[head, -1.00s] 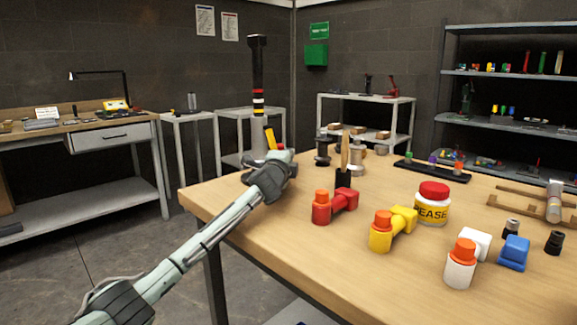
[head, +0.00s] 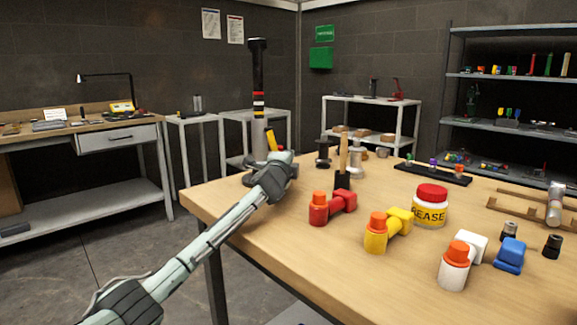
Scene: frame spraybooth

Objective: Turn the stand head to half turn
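The stand (head: 258,75) is a tall upright post, black above and grey below, with red, white and yellow bands around its middle. It stands at the far left corner of the wooden table. A yellow piece (head: 271,138) sticks up beside its lower part, between the post and my arm. My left gripper (head: 281,161) is at the end of the arm from the left, low beside the stand. The arm's end hides its fingers, so neither opening nor contact shows. My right gripper is out of view.
On the wooden table (head: 300,262) are red (head: 319,209), yellow (head: 376,234) and white (head: 454,268) elbow fittings, a grease jar (head: 430,206), a wooden-handled tool (head: 343,160) and a blue part (head: 511,254). The near left tabletop is clear. Shelves and a workbench stand behind.

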